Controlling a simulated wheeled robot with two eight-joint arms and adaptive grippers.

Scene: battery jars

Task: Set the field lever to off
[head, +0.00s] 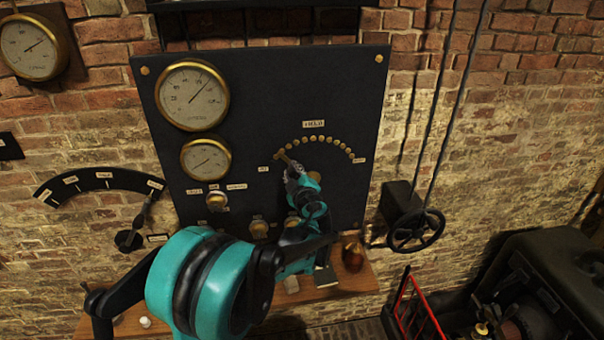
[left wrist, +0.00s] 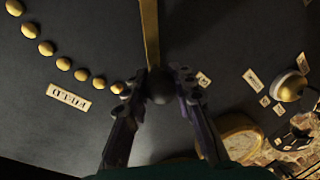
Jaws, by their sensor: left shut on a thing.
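The field lever is a brass arm with a dark round knob; in the left wrist view the arm (left wrist: 150,35) runs up from the knob (left wrist: 160,88). My left gripper (head: 290,166) is shut on this knob, with one finger on each side. In the head view the lever is mostly hidden behind the gripper, at the left end of an arc of brass studs (head: 321,139). In the left wrist view the last visible stud (left wrist: 118,88) is beside the left finger, and a small label (left wrist: 203,79), too small to read, is just beyond the right finger.
The dark panel (head: 250,85) carries two brass-rimmed gauges (head: 193,95) (head: 206,158) and lower knobs (head: 217,201). Below it is a wooden shelf (head: 350,283). A handwheel (head: 416,230) is at the right, and another lever (head: 145,213) with an arc scale at the left.

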